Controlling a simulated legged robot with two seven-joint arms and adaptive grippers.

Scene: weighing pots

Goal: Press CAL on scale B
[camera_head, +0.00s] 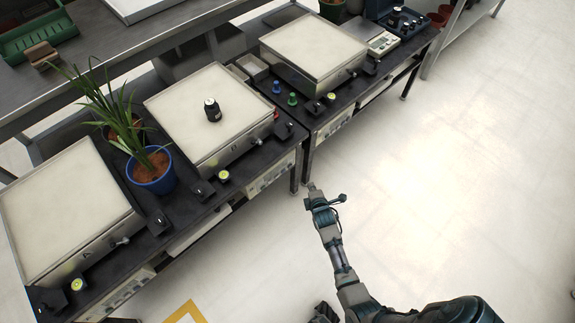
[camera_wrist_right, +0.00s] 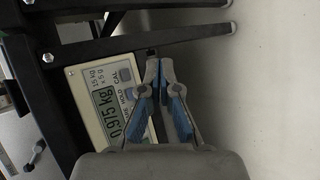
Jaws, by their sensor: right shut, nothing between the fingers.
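My right gripper (camera_head: 312,188) is shut and empty, low in front of the bench between the middle and right scales. The panel reads 0.975 kg. Its CAL button (camera_wrist_right: 124,75) is just left of the fingertips; I cannot tell if they touch. The middle scale (camera_head: 190,105) carries a dark weight (camera_head: 212,110), and its panel (camera_head: 268,174) is on the bench front. A dark part of mine at the bottom edge may be the left gripper.
A left scale (camera_head: 65,205) and a right scale (camera_head: 313,45) are empty. A plant in a blue pot (camera_head: 152,172) stands between the left and middle scales. Dark bench legs (camera_wrist_right: 170,38) are close to the right gripper. The floor (camera_head: 450,150) to the right is clear.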

